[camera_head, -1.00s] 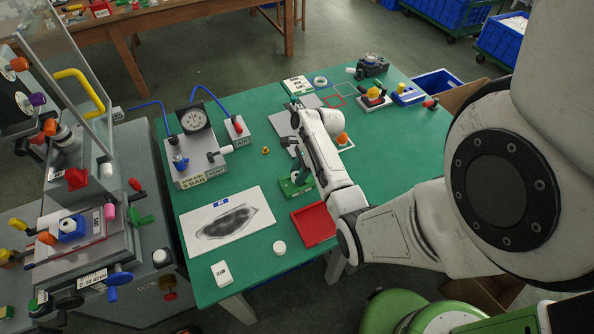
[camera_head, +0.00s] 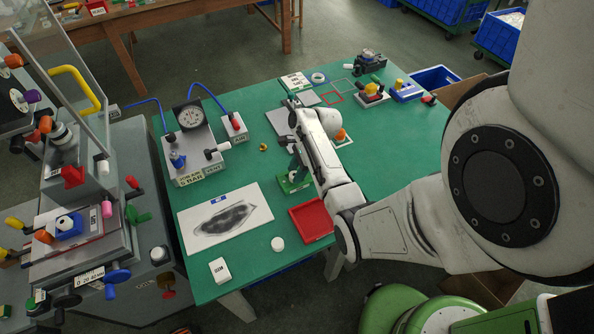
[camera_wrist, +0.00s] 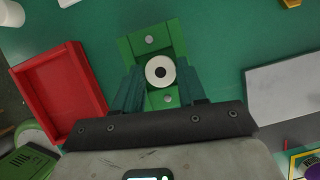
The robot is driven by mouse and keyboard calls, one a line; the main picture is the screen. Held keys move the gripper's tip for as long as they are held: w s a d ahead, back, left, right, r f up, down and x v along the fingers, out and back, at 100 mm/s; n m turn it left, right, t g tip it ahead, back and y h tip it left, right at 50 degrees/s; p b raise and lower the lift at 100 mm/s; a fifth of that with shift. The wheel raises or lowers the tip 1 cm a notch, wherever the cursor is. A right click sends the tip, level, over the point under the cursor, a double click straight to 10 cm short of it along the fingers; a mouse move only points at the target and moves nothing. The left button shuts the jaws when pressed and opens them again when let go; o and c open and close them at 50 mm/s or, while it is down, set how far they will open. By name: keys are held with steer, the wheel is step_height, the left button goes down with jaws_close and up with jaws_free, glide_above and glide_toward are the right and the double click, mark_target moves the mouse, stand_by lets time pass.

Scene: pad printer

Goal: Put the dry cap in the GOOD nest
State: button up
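A round white cap with a dark centre (camera_wrist: 160,71) sits in the middle of a green nest block (camera_wrist: 152,42) in the wrist view. The same green block (camera_head: 287,186) shows in the head view, partly hidden by my arm. My gripper (camera_wrist: 160,78) is over the block, with one dark green finger on each side of the cap. The fingers look open, with a narrow gap to the cap on both sides. Whether the fingertips are level with the cap or above it is hard to tell. No readable label shows on the block.
A red tray (camera_head: 296,213) stands close beside the block, also in the wrist view (camera_wrist: 102,70). A grey plate (camera_head: 277,119) lies beyond. The pad printer is left.

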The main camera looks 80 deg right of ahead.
steer(key=shift+o, duration=1)
steer(key=shift+s+a+f, duration=0.25)
steer(key=shift+f, duration=0.25)
steer(key=shift+d+r, duration=0.1)
steer(key=shift+r, duration=0.45)
steer(key=w+v, duration=0.1)
steer(key=v, duration=1)
steer(key=w+a+f+n+g, duration=0.1)
steer(key=w+a+n, duration=0.1)
steer(key=a+n, duration=0.6)
steer(key=w+a+f+n+g, duration=0.15)
steer(key=a+n, duration=0.35)
steer(key=a, duration=0.5)
steer(key=s+a+r+n+h, duration=0.1)
steer(key=s+a+n, duration=0.2)
steer(key=a+n, duration=0.3)
steer(key=s+a+r+n+h, duration=0.1)
steer(key=s+a+n, duration=0.2)
steer(key=a+n, duration=0.3)
steer(key=n, duration=0.3)
steer(key=shift+a+r+n+h, duration=0.2)
steer(key=shift+a+n+h, duration=0.1)
steer(key=shift+a+h, duration=0.1)
steer(key=shift+s+g, duration=0.1)
steer(key=shift+g, duration=0.15)
